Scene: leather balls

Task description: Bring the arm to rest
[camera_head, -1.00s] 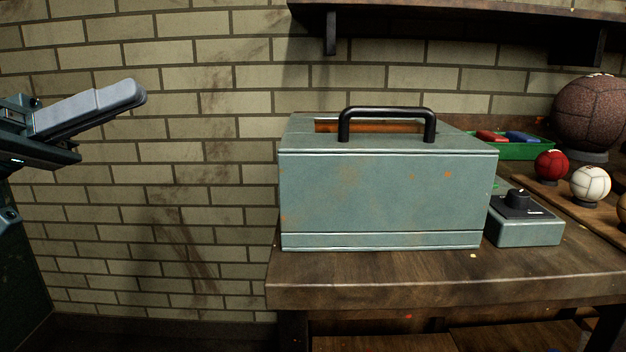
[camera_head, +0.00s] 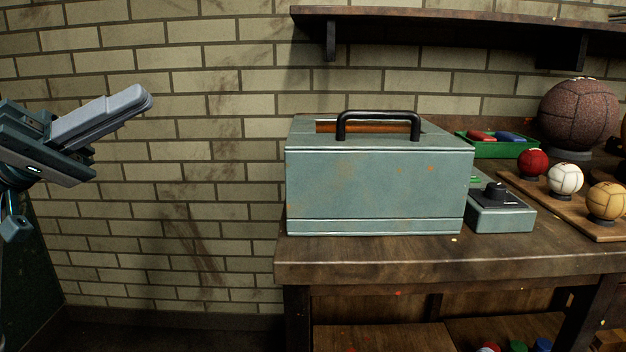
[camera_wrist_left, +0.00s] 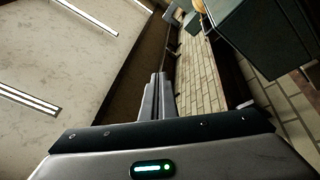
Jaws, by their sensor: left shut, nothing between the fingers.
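My left gripper (camera_head: 146,97) is at the left edge of the head view, raised in front of the brick wall and well left of the workbench. Its fingers are together with nothing between them, and they point right and slightly up. In the left wrist view the shut fingers (camera_wrist_left: 159,80) show in the middle, with nothing held. My right gripper is in neither view.
A grey-green metal box (camera_head: 375,185) with a black handle stands on the wooden workbench (camera_head: 400,258). A small control box (camera_head: 500,215), a green tray (camera_head: 500,150) and several balls are to its right. A shelf (camera_head: 450,30) hangs above. Space between gripper and bench is clear.

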